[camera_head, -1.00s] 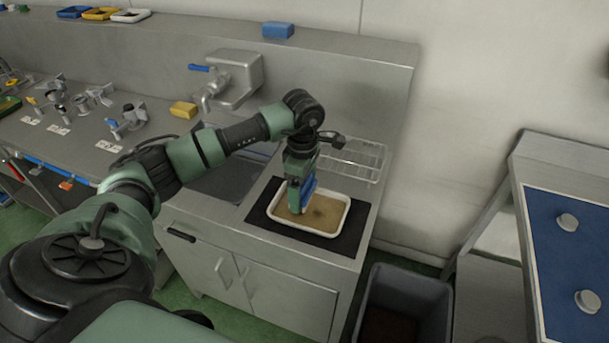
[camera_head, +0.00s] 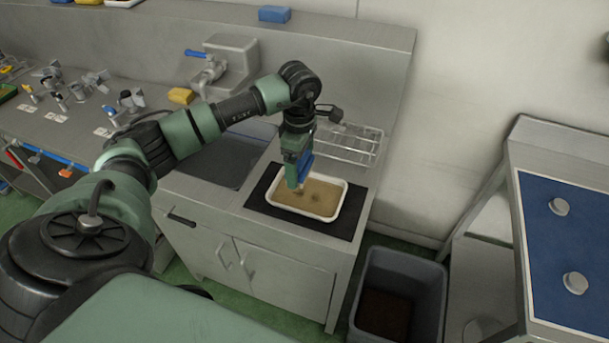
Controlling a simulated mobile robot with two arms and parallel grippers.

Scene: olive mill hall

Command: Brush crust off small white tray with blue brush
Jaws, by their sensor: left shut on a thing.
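The small white tray (camera_head: 318,217) lies on a black mat (camera_head: 262,204) on the steel counter beside the sink. A brown crust (camera_head: 325,197) covers its floor, with a darker patch near the middle. My left gripper (camera_head: 297,186) points down over the left part of the tray. It is shut on the blue brush (camera_head: 305,168), whose pale bristle end is low at the crust. Whether the bristles touch the crust is hard to tell. The gripper hides part of the brush and the tray's back left corner. My right gripper is not in view.
A wire rack (camera_head: 355,145) stands just behind the mat. The sink (camera_head: 225,160) with its tap (camera_head: 208,80) is to the left. A grey bin (camera_head: 400,290) stands on the floor at the right. A yellow sponge (camera_head: 181,96) and a blue block (camera_head: 274,14) sit farther back.

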